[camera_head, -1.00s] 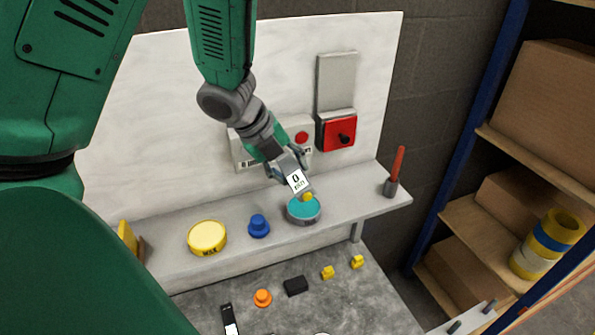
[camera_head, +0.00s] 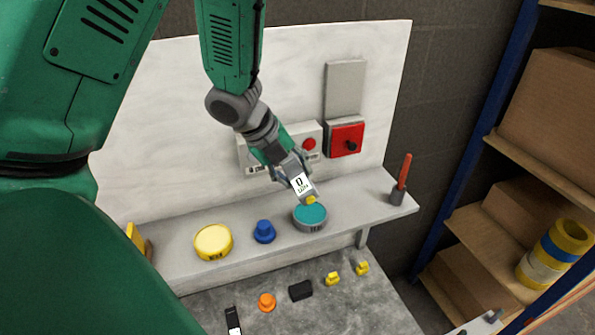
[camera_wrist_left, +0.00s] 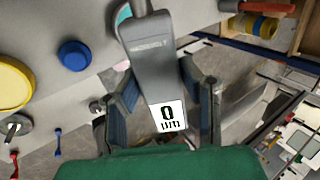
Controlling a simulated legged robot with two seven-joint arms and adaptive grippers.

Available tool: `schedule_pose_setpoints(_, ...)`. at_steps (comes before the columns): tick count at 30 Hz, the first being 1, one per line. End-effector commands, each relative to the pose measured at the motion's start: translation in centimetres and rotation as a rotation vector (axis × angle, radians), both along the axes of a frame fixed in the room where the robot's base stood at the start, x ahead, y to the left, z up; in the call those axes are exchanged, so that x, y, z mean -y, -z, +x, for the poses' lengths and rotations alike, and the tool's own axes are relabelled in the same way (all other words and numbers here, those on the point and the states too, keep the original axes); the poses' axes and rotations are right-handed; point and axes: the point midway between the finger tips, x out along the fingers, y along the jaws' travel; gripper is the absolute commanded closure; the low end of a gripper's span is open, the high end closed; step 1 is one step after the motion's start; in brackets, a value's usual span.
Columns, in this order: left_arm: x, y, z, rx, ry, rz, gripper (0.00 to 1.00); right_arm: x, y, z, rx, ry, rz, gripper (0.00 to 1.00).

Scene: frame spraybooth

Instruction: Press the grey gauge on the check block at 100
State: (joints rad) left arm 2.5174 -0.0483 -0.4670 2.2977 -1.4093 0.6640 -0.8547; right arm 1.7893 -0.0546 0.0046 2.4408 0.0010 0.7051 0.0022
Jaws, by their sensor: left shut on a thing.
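My left gripper (camera_head: 290,175) is shut on the grey gauge (camera_wrist_left: 152,65), whose white display reads 0. The gauge is tilted, with its yellow end (camera_head: 311,200) down at the far edge of a round teal-topped block (camera_head: 310,217) on the grey shelf. I cannot tell whether the end touches the block. In the left wrist view the gauge lies between both fingers and covers most of the teal block (camera_wrist_left: 124,14). The block's side label is too small to read, and I see no readable 100. My right gripper is not in view.
A yellow tub (camera_head: 213,242) and a blue knobbed piece (camera_head: 264,231) stand left of the teal block on the shelf (camera_head: 355,205). A holder with a red-handled tool (camera_head: 401,178) stands at the right end. Several small pieces lie below. A red switch box (camera_head: 345,139) is on the white panel.

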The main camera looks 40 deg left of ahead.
Motion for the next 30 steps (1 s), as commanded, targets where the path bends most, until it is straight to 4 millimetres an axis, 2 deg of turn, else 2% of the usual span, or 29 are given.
schedule_pose_setpoints(30,-0.67,-0.07,0.25,0.0,-0.002,-0.001,1.0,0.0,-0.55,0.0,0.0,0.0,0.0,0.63)
